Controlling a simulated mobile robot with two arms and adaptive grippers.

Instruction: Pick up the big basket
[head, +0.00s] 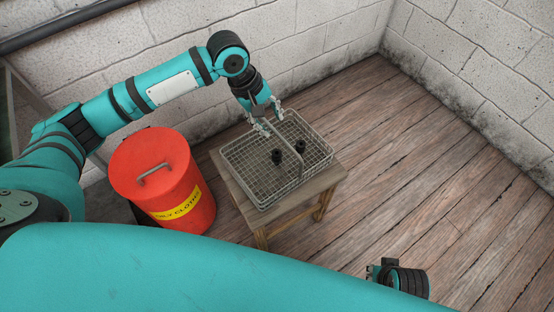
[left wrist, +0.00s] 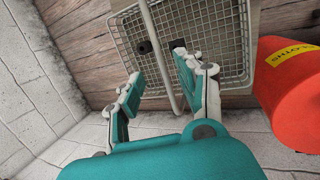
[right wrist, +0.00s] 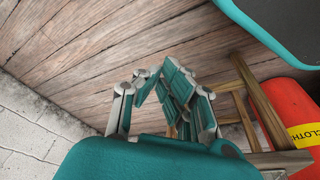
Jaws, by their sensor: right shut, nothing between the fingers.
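The big basket (head: 300,182) is a grey wire-mesh basket with a bar handle (head: 290,134) across its top. It stands on a small wooden table and holds two black parts (head: 276,156). My left gripper (head: 266,118) is at the handle, over the basket's far side. In the left wrist view the left gripper (left wrist: 158,72) is open, with the handle (left wrist: 154,40) between its fingers; contact cannot be told. My right gripper (right wrist: 165,78) is shut and empty, away from the basket. In the head view it is mostly cut off behind my arm.
The wooden table (head: 326,180) stands on a plank floor near the block walls. A red bin (head: 150,185) with a lid handle and a yellow label stands left of the table. The floor (head: 440,180) to the right is clear.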

